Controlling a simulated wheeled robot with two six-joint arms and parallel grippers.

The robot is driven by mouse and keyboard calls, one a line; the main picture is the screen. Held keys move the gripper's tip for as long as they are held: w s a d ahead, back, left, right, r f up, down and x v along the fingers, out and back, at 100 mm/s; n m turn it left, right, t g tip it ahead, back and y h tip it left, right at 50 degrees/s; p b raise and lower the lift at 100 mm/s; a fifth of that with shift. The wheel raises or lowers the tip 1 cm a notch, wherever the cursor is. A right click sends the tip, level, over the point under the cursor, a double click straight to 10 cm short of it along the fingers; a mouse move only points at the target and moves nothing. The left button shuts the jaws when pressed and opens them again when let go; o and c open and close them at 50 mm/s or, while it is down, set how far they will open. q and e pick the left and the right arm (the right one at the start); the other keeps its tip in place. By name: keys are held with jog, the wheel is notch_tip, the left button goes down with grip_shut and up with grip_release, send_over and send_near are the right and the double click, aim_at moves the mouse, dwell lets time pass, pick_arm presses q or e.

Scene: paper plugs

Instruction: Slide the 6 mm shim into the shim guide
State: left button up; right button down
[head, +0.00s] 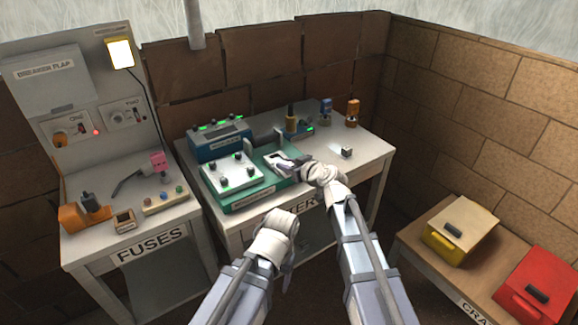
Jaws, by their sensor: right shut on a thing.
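My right gripper (285,162) is shut on a small thin piece, likely the 6 mm shim. My fingers mostly hide the piece, and its size cannot be read. The gripper is over the right part of a green fixture (254,196) on the middle table, which seems to hold the shim guide. Grey upright plates (252,146) stand at the fixture's back. I cannot tell whether the piece touches the guide. My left gripper (287,272) is low in front of the table, away from the fixture, and its fingers are too small to read.
A small dark block (346,152) lies to the right. Blue and orange pieces (352,112) stand behind. The table's right end (368,150) is mostly clear.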

jog(key=shift+w+a, duration=0.25)
jog(key=shift+w, duration=0.05)
jog(key=shift+c, duration=2.1)
grip_release()
jog(key=shift+s+d, duration=0.1)
jog(key=shift+s+d, duration=0.8)
jog(key=shift+s, duration=0.3)
jog(key=shift+s+d, duration=0.75)
jog(key=shift+s, duration=0.3)
jog(key=p+v, duration=0.3)
jog(key=v, duration=0.4)
jog(key=shift+s+d+r, duration=0.2)
jog(key=shift+s, duration=0.1)
